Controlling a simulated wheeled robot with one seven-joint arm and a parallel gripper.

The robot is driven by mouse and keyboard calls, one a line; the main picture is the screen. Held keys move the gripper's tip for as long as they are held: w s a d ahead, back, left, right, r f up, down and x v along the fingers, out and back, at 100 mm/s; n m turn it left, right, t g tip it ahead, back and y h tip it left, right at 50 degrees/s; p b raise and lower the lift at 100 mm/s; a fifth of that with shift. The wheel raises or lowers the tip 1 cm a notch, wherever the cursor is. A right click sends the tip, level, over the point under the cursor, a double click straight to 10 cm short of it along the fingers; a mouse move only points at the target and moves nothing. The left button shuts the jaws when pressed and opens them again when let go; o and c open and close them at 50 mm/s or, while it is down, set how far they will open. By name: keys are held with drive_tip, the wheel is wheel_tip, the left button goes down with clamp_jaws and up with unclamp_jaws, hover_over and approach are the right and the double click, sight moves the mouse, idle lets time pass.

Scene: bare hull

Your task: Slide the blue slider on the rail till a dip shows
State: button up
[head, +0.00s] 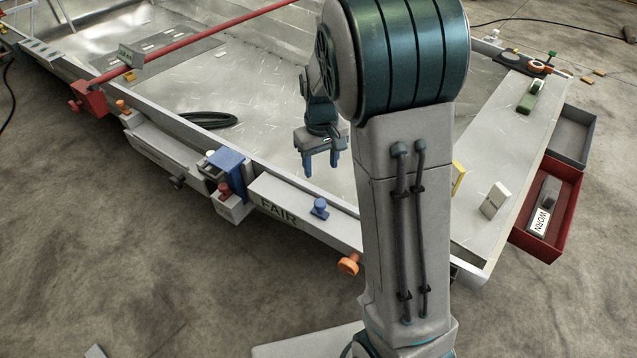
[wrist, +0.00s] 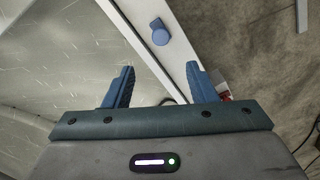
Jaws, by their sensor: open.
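The blue slider (head: 320,208), a small knob with a round end, sits on the pale rail (head: 345,228) at the hull's near edge, right of the "FAIR" lettering. In the wrist view the slider (wrist: 159,34) stands on the rail (wrist: 178,47) beyond my fingertips, roughly midway between them. My gripper (head: 321,163) is open and empty, fingers pointing down, above the slider in the head picture and apart from it. In the wrist view both blue fingers of my gripper (wrist: 160,72) are spread. I see no dip in the rail.
A blue block (head: 228,160) and a red knob (head: 224,190) sit left of the rail. An orange knob (head: 349,264) sticks out below the rail. A red bin (head: 566,215) marked "WORN" and a grey bin (head: 573,133) stand at right. The hull floor behind my gripper is mostly bare.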

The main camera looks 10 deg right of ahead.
sight(320, 203)
wheel_tip(320, 203, down, 14)
drive_tip(key=shift+r+b, duration=0.1)
drive_tip(key=shift+b, duration=1)
drive_tip(key=shift+a, duration=0.1)
clamp_jaws()
drive_tip(key=shift+s, duration=0.1)
